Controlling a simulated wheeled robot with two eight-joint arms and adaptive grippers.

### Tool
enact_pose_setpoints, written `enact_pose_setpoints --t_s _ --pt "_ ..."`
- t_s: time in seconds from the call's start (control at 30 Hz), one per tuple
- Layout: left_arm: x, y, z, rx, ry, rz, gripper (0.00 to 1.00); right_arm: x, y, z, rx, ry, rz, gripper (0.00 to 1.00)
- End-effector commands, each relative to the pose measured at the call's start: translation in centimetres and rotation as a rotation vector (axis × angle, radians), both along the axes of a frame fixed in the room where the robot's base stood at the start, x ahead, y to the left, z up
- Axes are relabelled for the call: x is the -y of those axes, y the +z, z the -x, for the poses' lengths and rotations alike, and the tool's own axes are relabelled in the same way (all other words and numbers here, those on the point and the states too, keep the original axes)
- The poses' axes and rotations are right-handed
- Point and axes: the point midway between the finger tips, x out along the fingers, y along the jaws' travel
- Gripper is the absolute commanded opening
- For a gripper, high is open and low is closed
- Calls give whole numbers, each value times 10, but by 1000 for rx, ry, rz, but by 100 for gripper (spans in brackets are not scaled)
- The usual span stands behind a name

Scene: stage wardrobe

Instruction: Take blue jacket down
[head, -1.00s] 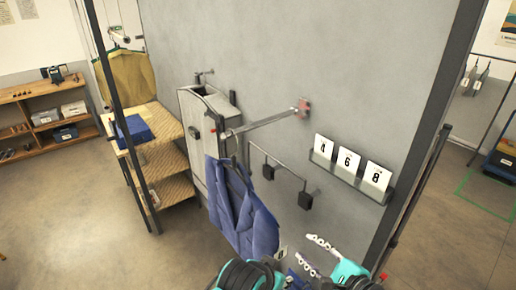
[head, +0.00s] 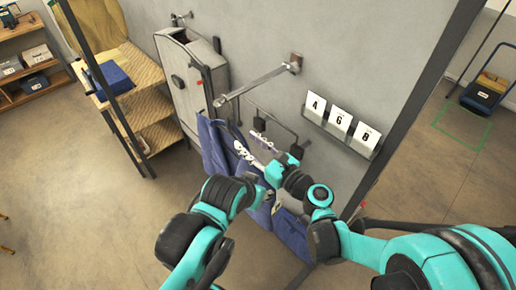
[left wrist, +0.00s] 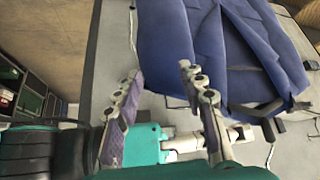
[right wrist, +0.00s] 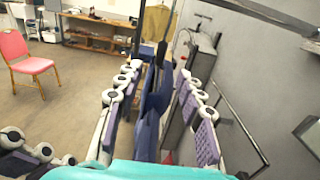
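The blue jacket (head: 212,150) hangs below a metal wall arm (head: 256,81) in the head view, partly hidden by my arms. My right gripper (head: 247,142) is at its upper right side, fingers apart. In the right wrist view, the jacket (right wrist: 152,115) is seen nearly edge-on between the open fingers (right wrist: 157,80); I cannot tell whether they touch it. My left gripper is mostly hidden in the head view. In the left wrist view its fingers (left wrist: 163,78) are open and empty, with the jacket (left wrist: 220,45) just beyond them.
A grey case-like item (head: 185,85) hangs left of the jacket, beside wooden shelves (head: 150,110). A small rack with dark blocks (head: 297,148) and a card ledge (head: 340,135) are on the wall at right. A dark post (head: 420,100) edges the wall.

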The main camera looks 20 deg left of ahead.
Motion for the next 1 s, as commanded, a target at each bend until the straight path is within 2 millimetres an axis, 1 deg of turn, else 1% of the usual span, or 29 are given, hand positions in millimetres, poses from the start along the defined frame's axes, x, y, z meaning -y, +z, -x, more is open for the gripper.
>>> enact_pose_setpoints --t_s 0.03,0.27,0.6,0.8,1.0 --pt "0 2 0 0 0 0 40 -6 1 -2 0 1 0 38" --pt "0 7 0 0 0 0 40 -33 1 -13 1 1 0 38" --pt "0 -4 0 0 0 0 40 -71 -2 -29 1 0 0 38" --pt "0 -7 0 0 0 0 40 -87 -1 -36 1 0 0 38" --pt "0 -7 0 0 0 0 40 -93 0 -39 1 -1 0 38"
